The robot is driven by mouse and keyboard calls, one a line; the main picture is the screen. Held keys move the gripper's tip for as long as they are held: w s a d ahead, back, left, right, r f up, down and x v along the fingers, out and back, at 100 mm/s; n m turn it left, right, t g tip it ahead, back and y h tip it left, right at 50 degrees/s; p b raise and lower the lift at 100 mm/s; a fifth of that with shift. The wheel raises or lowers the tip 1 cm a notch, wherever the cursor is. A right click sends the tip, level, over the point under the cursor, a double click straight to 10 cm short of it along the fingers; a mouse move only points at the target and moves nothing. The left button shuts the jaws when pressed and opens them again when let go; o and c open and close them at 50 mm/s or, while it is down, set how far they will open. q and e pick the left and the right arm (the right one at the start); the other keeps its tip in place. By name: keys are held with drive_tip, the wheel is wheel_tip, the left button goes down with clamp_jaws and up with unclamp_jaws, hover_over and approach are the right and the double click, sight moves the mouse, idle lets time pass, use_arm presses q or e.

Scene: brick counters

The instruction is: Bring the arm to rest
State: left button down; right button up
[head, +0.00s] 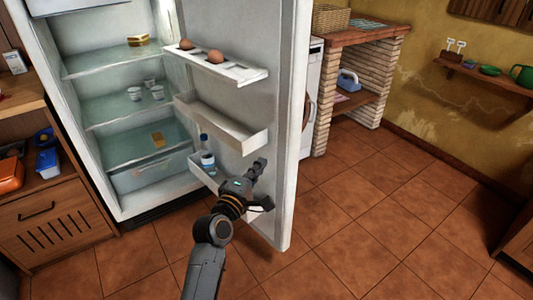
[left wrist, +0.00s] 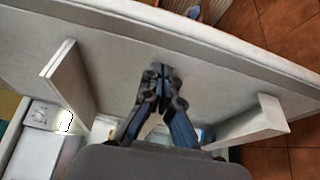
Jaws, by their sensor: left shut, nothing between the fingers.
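My left arm (head: 205,265) reaches up from the bottom of the head view. Its gripper (head: 260,164) is in front of the inner side of the open fridge door (head: 285,150), beside the lowest door shelf. In the left wrist view the fingers (left wrist: 166,74) are together and empty, pointing at the pale door panel (left wrist: 215,65). I cannot tell whether the fingertips touch the door. My right gripper is in neither view.
The fridge is open, with eggs (head: 216,56) on the top door shelf and a bottle (head: 207,158) low in the door. Small cups (head: 134,93) stand inside. A wooden cabinet (head: 55,222) is on the left. The tiled floor (head: 380,215) on the right is clear.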

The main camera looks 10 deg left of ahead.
use_arm(q)
drive_tip(key=s+f+m+g, duration=0.4)
drive_tip(key=s+f, duration=0.3)
drive_tip(key=f, duration=0.4)
drive_tip(key=s+f+m+g+y, duration=0.1)
drive_tip(key=s+f+m+g, duration=0.25)
drive_tip(key=s+f, duration=0.55)
drive_tip(key=s+f+m+g, duration=0.3)
drive_tip(key=s+f+m, duration=0.15)
drive_tip(key=f, duration=0.85)
drive_tip(key=s+a+f+m+g+y, duration=0.1)
drive_tip(key=s+a+f+m+g, duration=0.15)
drive_tip(key=s+f, duration=0.4)
drive_tip(key=s+a+f+m+g+y, duration=0.15)
drive_tip(key=s+f+m, duration=0.25)
drive_tip(key=s, duration=0.6)
drive_tip(key=s+a+g+p, duration=0.2)
drive_tip(key=s+a+p, duration=0.1)
drive_tip(key=s+p, duration=1.3)
drive_tip(key=shift+s+f, duration=0.2)
drive_tip(key=shift+s, duration=0.35)
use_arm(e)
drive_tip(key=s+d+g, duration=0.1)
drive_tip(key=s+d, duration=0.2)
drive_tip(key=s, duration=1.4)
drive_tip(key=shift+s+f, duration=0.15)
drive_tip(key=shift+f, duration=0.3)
use_arm(q)
drive_tip(key=shift+s, duration=0.1)
